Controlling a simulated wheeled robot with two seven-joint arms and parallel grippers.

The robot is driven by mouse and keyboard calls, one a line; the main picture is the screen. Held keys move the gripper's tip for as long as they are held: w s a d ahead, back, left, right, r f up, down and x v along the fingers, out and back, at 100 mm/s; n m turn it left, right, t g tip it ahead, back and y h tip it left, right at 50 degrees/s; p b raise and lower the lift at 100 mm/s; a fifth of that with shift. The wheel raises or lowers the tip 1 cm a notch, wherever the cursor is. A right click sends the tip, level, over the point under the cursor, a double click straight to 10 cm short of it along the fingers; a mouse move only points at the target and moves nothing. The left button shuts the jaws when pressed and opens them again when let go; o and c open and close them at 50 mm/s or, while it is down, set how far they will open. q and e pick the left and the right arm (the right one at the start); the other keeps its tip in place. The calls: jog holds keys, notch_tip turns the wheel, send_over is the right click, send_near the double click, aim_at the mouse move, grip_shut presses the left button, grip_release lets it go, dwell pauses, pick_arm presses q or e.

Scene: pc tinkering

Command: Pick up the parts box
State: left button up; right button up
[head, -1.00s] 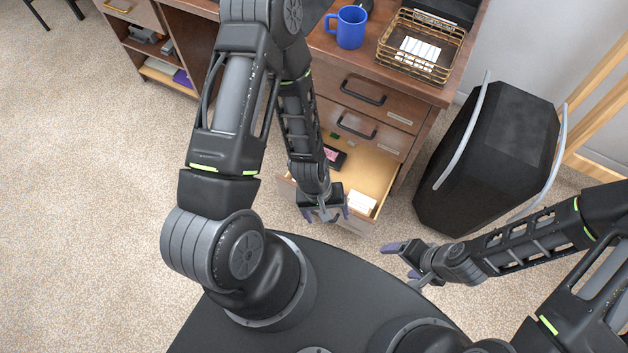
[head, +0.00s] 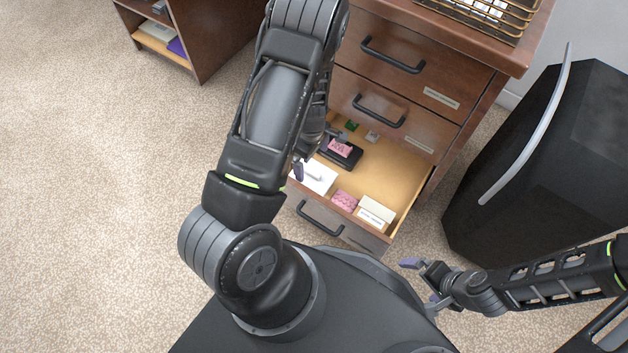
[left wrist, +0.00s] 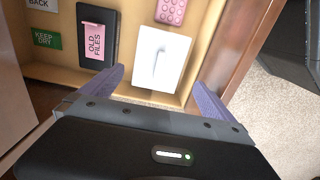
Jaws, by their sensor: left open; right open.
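The open bottom drawer (head: 394,166) holds several small items, and none is clearly marked as the parts box. A white box with a small printed label (head: 375,213) lies at its front right. A flat white item with a grey streak (head: 316,177) lies at its left, beside a pink block (head: 344,199). My left gripper (head: 299,166) is open at the drawer's left side, partly hidden by my arm. In the left wrist view, the white item (left wrist: 158,60) lies just ahead of its two fingertips, not gripped. My right gripper (head: 424,285) is open and empty, right of the drawer front.
A black case with a pink "OLD FILES" tag (left wrist: 95,38) and a green "KEEP DRY" card (left wrist: 46,39) lie in the drawer. A large black bin-like object (head: 545,150) stands right of the cabinet. A wire basket (head: 480,15) sits on top. Carpet at left is clear.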

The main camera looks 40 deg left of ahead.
aim_at(312, 172)
pick_arm(q)
jog(key=shift+f, duration=0.1)
jog(key=shift+f+b, duration=0.5)
jog(key=shift+f, duration=0.8)
notch_tip(312, 172, down, 5)
jog(key=b, duration=0.3)
jog(key=shift+w+f, duration=0.1)
jog(key=shift+f, duration=0.05)
jog(key=shift+c, duration=0.6)
jog(key=c, duration=0.9)
